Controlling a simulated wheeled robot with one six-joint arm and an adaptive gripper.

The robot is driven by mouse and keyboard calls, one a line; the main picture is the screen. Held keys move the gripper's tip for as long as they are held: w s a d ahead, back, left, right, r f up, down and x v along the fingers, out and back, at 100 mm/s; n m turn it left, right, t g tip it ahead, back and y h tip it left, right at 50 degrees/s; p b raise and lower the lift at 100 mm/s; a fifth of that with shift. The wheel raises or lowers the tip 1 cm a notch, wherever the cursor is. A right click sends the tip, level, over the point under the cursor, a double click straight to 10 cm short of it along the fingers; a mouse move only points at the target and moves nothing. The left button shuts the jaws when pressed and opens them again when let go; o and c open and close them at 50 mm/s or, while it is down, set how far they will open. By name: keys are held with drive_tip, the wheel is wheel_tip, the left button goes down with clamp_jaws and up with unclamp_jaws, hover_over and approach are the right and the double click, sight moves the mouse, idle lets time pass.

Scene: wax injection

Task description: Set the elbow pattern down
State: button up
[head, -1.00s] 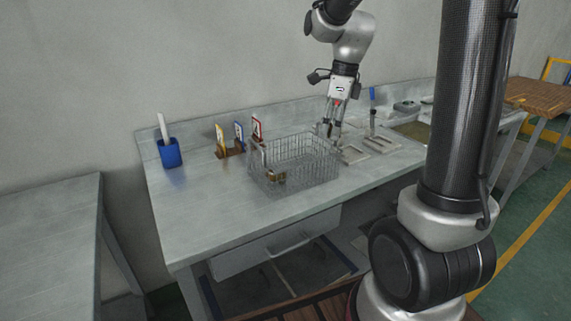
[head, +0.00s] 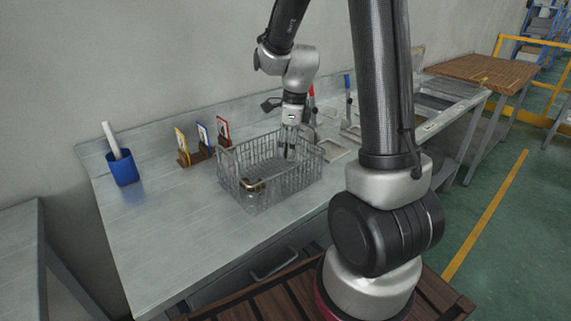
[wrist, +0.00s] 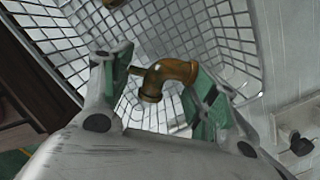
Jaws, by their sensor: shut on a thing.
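The elbow pattern (wrist: 168,73) is a brown-gold bent pipe piece between the two green-padded fingers in the wrist view. My gripper (wrist: 157,90) is shut on it. In the head view my gripper (head: 287,153) points down over the right part of the wire basket (head: 232,196), with its fingertips at about rim height or a little inside. The pattern itself is too small to make out there. The basket mesh fills the background behind the pattern in the wrist view. Whether the pattern touches the basket floor cannot be told.
Another brass-coloured piece (head: 252,186) lies in the basket's front left part. A blue cup (head: 123,168) and a wooden holder with coloured cards (head: 194,158) stand left of the basket. Flat grey frames (head: 333,150) and upright-handled tools lie to its right. The bench is clear at front left.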

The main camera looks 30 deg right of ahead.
drive_tip(key=shift+f, duration=3.05)
drive_tip(key=shift+f, duration=0.1)
drive_tip(key=o, duration=0.6)
drive_tip(key=shift+c, duration=0.2)
drive_tip(key=shift+o, duration=0.2)
